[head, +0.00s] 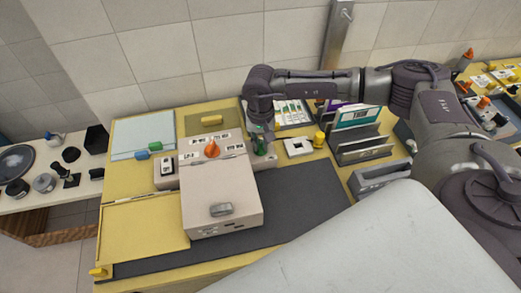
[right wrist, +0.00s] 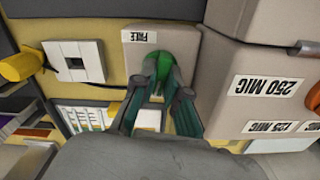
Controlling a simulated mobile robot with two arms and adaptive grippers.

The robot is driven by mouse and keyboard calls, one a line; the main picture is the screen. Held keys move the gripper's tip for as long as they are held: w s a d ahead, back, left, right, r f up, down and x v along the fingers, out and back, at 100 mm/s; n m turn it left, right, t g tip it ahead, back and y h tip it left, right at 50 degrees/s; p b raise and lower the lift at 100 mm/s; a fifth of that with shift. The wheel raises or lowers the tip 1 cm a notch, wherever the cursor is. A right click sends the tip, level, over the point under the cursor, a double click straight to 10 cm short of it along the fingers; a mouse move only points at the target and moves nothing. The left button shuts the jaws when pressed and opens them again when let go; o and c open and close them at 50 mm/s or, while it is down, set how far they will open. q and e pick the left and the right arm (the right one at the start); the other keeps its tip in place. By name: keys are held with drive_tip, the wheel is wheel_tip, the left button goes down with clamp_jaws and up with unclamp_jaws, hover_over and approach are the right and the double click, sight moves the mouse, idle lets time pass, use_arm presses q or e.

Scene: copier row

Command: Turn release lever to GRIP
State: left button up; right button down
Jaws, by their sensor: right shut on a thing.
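The release lever is green and stands on a small beige block (right wrist: 185,42) at the right side of a beige machine (head: 222,195). In the right wrist view the lever (right wrist: 160,68) sits between the two fingers of my right gripper (right wrist: 158,75), which is shut on it. A FREE label (right wrist: 139,37) shows upside down on the block, beside the lever. No GRIP label is visible; the gripper covers part of the block. In the head view the gripper (head: 261,134) comes down over the lever from behind. My left gripper is not in view.
An orange knob (head: 212,149) stands on the machine beside MIC labels (right wrist: 266,85). A white square piece (head: 299,147), a yellow knob (head: 319,138) and a grey file rack (head: 362,150) stand to the right.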

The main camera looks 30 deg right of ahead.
drive_tip(key=shift+f+n+b, duration=0.1)
drive_tip(key=shift+n+b, duration=0.2)
drive_tip(key=shift+n, duration=0.5)
drive_tip(key=shift+n+b, duration=0.3)
drive_tip(key=shift+n, duration=0.1)
drive_tip(key=c, duration=1.3)
unclamp_jaws()
